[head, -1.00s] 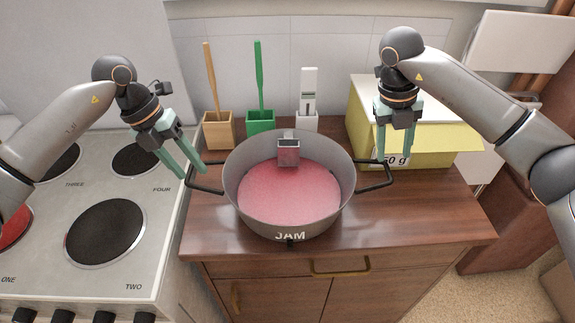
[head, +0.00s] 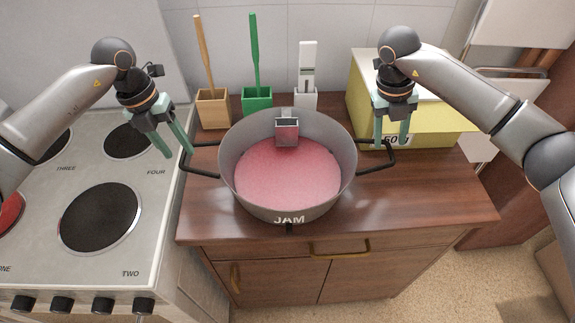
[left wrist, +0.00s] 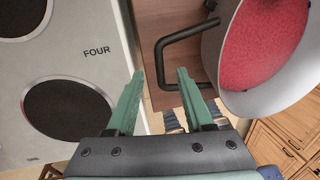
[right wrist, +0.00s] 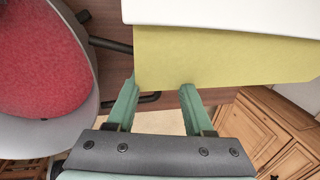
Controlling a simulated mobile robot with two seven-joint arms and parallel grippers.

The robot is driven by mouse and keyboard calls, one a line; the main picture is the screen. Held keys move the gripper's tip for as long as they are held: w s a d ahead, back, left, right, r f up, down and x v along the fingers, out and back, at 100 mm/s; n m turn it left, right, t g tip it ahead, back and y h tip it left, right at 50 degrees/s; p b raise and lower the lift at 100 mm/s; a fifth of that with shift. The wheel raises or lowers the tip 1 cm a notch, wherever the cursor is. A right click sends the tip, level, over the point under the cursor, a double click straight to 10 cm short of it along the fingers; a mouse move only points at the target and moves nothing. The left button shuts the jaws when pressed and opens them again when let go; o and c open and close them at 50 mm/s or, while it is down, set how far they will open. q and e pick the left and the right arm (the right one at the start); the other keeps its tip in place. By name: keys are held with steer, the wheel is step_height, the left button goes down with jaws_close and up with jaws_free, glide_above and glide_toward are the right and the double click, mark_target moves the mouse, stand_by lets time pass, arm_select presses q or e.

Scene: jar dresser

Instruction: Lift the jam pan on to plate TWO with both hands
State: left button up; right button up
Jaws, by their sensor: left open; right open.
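The jam pan (head: 289,205), a grey pan of pink-red jam marked JAM, stands on the wooden dresser top. Its black loop handles stick out left (head: 199,172) and right (head: 378,165). Plate TWO (head: 100,217) is the bare black front hotplate on the stove.
Plate FOUR (head: 128,141) is bare behind plate TWO. A yellow box (head: 440,130) with a white top stands close behind my right gripper. Wooden (head: 213,110) and green (head: 257,100) holders stand behind the pan. A gap separates stove and dresser.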

mark_target(185, 159)
arm_select(q)
steer(key=f, duration=0.3)
steer(key=d+f, duration=0.1)
steer(key=f, duration=0.2)
steer(key=shift+d+f, duration=0.2)
steer(key=shift+f, duration=0.2)
arm_select(e)
steer(key=f, duration=0.3)
steer(key=d+f, duration=0.1)
steer(key=f, duration=0.2)
steer(key=shift+d+f, duration=0.15)
steer(key=shift+f, duration=0.25)
arm_select(q)
jaws_close()
arm_select(e)
jaws_close()
arm_select(q)
steer(key=shift+w+r, duration=0.1)
steer(key=shift+r, duration=0.1)
arm_select(e)
steer(key=shift+w+r, duration=0.15)
steer(key=shift+r, duration=0.05)
